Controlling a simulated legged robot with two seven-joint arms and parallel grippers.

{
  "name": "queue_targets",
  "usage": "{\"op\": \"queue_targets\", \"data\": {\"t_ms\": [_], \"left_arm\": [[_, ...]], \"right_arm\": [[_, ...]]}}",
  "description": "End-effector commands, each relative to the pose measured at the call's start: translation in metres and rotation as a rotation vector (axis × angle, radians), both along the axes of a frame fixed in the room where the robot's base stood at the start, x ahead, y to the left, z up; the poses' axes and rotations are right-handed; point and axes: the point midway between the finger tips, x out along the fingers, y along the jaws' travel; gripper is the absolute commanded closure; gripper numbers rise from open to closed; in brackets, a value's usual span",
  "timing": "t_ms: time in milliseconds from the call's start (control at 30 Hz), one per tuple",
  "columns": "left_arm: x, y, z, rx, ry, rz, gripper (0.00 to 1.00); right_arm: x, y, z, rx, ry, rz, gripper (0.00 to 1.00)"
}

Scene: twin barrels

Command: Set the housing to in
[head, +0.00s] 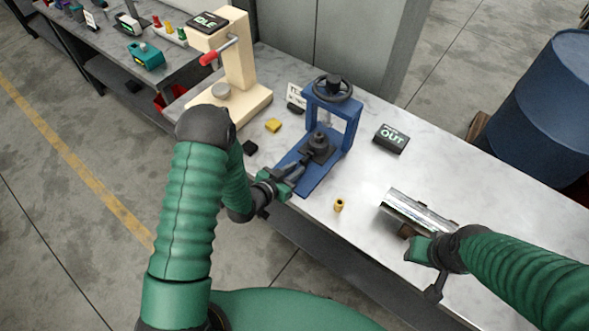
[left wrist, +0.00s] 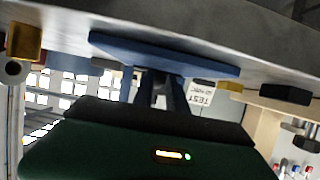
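A dark grey stepped round part (head: 318,147), which looks like the housing, sits on the base of the blue hand press (head: 333,114), under its handwheel. My left gripper (head: 303,163) reaches in from the front left, its dark fingers close to or touching this part. In the left wrist view its fingers (left wrist: 168,92) are near each other below the blue base plate (left wrist: 165,52); their tips and any grip are unclear. A black display (head: 391,138) right of the press reads "OUT". My right gripper (head: 410,240) is beside a shiny metal cylinder (head: 415,210); its fingers are mostly hidden.
A small brass bushing (head: 339,205) stands near the table's front edge. A cream press (head: 240,70) with a red handle and an "IDLE" display (head: 207,22) stands at the left. A yellow block (head: 273,125) and black block (head: 249,147) lie between. A blue barrel (head: 560,100) is at right.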

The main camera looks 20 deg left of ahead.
Motion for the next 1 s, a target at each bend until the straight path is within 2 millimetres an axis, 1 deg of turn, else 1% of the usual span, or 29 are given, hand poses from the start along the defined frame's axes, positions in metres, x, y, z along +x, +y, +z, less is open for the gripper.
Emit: {"op": "queue_targets", "data": {"t_ms": [33, 200, 500, 600, 667, 767, 1000], "left_arm": [[0.000, 0.000, 0.000, 0.000, 0.000, 0.000, 0.74], [0.000, 0.000, 0.000, 0.000, 0.000, 0.000, 0.52], [-0.001, 0.000, 0.000, 0.000, 0.000, 0.000, 0.52], [-0.007, 0.004, 0.003, 0.001, 0.000, 0.002, 0.52], [-0.016, 0.007, 0.006, 0.001, 0.001, 0.003, 0.52], [-0.038, 0.015, 0.015, 0.000, 0.002, 0.004, 0.52], [-0.100, 0.037, 0.042, 0.000, 0.001, 0.005, 0.52]], "right_arm": [[0.000, 0.000, 0.000, 0.000, 0.000, 0.000, 0.64], [0.000, 0.000, 0.000, 0.000, 0.000, 0.000, 0.64], [0.000, 0.000, 0.000, 0.000, 0.000, 0.000, 0.64], [0.000, 0.000, -0.001, 0.000, 0.000, 0.000, 0.64], [0.000, 0.000, -0.002, 0.000, 0.000, 0.000, 0.64], [0.000, 0.000, -0.005, 0.000, 0.000, 0.000, 0.64], [0.000, 0.000, -0.013, 0.000, 0.000, 0.000, 0.64]]}}
